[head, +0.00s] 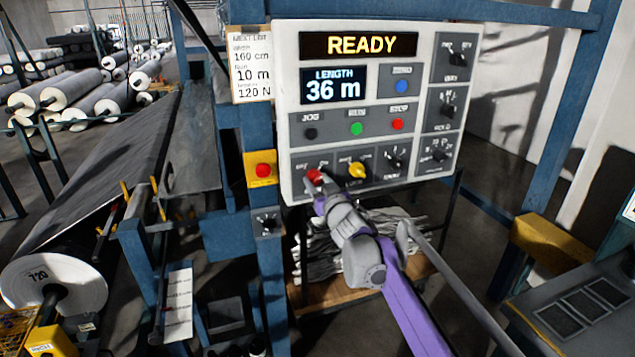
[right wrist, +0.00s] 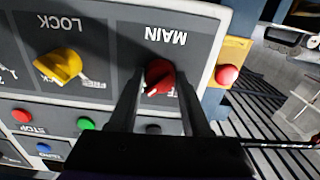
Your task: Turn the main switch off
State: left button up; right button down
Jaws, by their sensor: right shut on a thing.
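The main switch (head: 314,176) is a red knob at the lower left of the grey control panel (head: 290,100). In the right wrist view, where the panel is upside down, the red knob (right wrist: 160,77) sits below the MAIN label. Its white mark points to the lower left, away from the partly hidden OFF lettering on the right; the ON lettering is hidden there. My right gripper (head: 316,186) is at the knob, one finger on each side, shut on it (right wrist: 160,82). The panel's display (head: 358,45) reads READY. My left gripper is not in view.
The yellow lock knob (head: 357,170) is just right of the main switch. A red button on a yellow box (head: 263,170) is close on the left. Green (head: 356,129) and red stop (head: 397,124) buttons are above. A blue post (head: 262,230) stands beside the panel.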

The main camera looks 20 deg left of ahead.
jog(key=n+p, duration=0.1)
jog(key=n, duration=0.3)
jog(key=shift+r+n, duration=0.1)
jog(key=shift+n, duration=0.2)
jog(key=n+p, duration=0.1)
jog(key=n, duration=0.3)
jog(key=shift+p, duration=0.35)
jog(key=n+p, duration=0.1)
jog(key=n, duration=0.4)
jog(key=shift+p, duration=0.3)
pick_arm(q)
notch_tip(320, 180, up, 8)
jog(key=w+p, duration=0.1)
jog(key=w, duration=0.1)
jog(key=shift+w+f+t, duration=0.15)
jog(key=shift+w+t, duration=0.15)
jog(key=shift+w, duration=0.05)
pick_arm(e)
jog(key=shift+d+n, duration=0.1)
jog(key=shift+n, duration=1.7)
jog(key=shift+c, duration=1.8)
grip_release()
